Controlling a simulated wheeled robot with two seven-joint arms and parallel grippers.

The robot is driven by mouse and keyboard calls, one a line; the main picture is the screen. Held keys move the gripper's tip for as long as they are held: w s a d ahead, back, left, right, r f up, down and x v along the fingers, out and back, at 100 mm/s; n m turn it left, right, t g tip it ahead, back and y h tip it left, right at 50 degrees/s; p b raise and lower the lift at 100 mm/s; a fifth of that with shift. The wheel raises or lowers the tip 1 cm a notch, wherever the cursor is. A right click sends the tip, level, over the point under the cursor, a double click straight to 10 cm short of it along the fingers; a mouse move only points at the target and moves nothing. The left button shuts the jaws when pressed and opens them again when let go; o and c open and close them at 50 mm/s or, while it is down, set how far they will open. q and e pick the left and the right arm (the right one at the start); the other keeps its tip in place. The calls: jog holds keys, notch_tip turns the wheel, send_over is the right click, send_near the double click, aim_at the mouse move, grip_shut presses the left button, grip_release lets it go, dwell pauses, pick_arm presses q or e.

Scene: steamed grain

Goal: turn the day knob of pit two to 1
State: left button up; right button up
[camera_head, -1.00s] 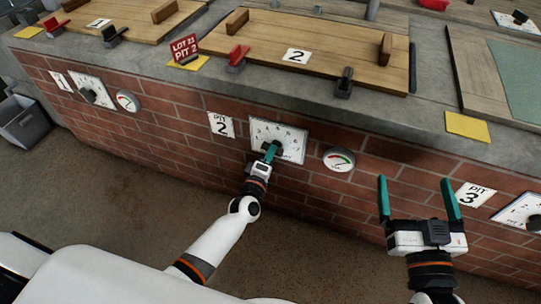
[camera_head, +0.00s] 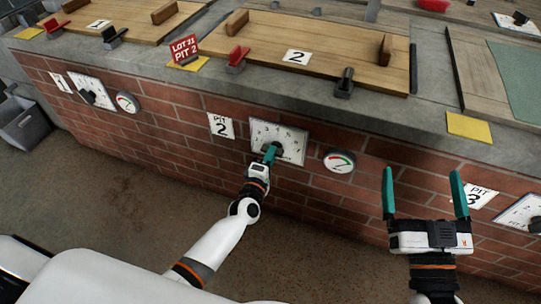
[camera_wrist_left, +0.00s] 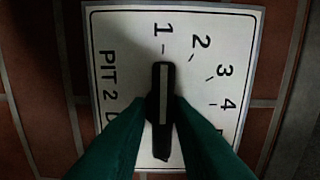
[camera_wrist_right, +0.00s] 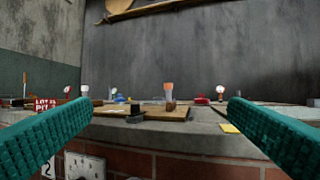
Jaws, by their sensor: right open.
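The pit two day dial (camera_head: 291,133) is a white plate on the brick wall, beside the "PIT 2" sign (camera_head: 221,125). My left gripper (camera_head: 271,152) is at its black knob. In the left wrist view, the knob (camera_wrist_left: 163,88) sits between the two green fingertips (camera_wrist_left: 163,106), which are closed about its sides. The knob's white line points up at the tick under the 1 on the dial plate (camera_wrist_left: 122,28). My right gripper (camera_head: 424,196) is open and empty, in front of the wall near the pit three sign.
A round gauge (camera_head: 339,162) is right of the dial. The concrete ledge (camera_head: 300,104) with wooden lids (camera_head: 330,62) runs above. The pit one dial (camera_head: 97,92) is at the left, the pit three dial (camera_head: 520,214) at the right. The floor in front is clear.

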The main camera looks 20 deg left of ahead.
pick_arm(q)
jog(key=shift+o, duration=1.2)
jog(key=s+p, duration=0.2)
jog(key=s, duration=1)
jog(key=shift+a+p, duration=0.2)
jog(key=shift+p, duration=0.15)
pick_arm(e)
notch_tip(320, 180, down, 10)
jog(key=s+d+g+h, duration=0.1)
jog(key=g+h, duration=0.1)
jog(key=g, duration=0.5)
jog(key=shift+s+d+r, duration=0.15)
jog(key=shift+d+r, duration=0.05)
jog(key=shift+d, duration=0.2)
